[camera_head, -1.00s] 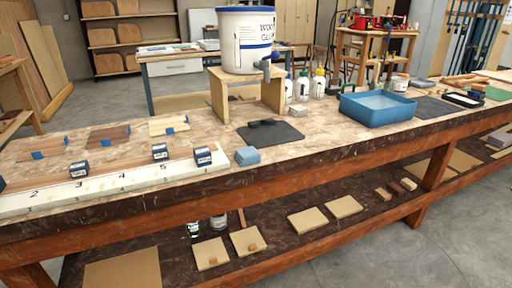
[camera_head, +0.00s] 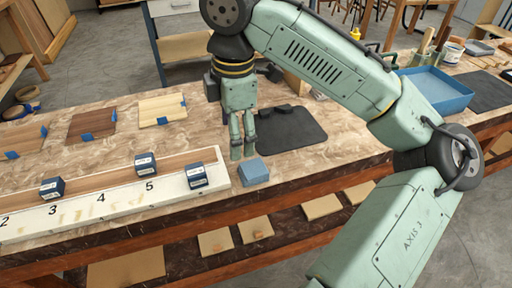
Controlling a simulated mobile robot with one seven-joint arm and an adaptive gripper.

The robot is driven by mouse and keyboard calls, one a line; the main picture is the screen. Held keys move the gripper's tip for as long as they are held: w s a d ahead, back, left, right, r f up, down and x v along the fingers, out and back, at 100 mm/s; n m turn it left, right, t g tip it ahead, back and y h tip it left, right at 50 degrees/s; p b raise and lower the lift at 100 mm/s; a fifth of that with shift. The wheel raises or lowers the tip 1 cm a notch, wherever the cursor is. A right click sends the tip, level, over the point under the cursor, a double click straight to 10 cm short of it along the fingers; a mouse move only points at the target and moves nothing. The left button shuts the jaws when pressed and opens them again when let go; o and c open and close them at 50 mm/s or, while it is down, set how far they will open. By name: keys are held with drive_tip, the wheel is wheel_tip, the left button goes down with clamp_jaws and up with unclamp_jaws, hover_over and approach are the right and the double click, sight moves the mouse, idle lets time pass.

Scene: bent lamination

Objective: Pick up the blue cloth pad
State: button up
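The blue cloth pad (camera_head: 254,171) is a small folded light blue block lying on the worktop near its front edge. It is just right of the end of the white numbered board. My gripper (camera_head: 242,154) points down just behind the pad and slightly to its left, with its fingertips low over the worktop. Its two green fingers look close together from this angle, and I cannot tell how wide the gap is. Nothing shows between them. The pad appears to be outside the fingers.
A dark mat (camera_head: 290,129) lies behind and right of the pad. The numbered board (camera_head: 110,206) carries several small dark blue boxes (camera_head: 197,175). Wood samples (camera_head: 162,109) with blue tape lie behind it. A blue tray (camera_head: 440,90) stands at the right.

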sight(249, 169)
drive_tip(key=shift+g+h, duration=0.3)
drive_tip(key=d+f, duration=0.2)
drive_tip(key=f, duration=0.2)
drive_tip(key=shift+s+d+f, duration=0.15)
drive_tip(key=shift+s+d, duration=0.2)
drive_tip(key=shift+d, duration=0.05)
drive_tip(key=shift+a+f+p, duration=0.1)
drive_tip(key=shift+f+p, duration=0.6)
drive_tip(key=shift+f, duration=2.35)
drive_tip(key=shift+c, duration=0.4)
drive_tip(key=shift+w, duration=0.1)
drive_tip(key=c, duration=1)
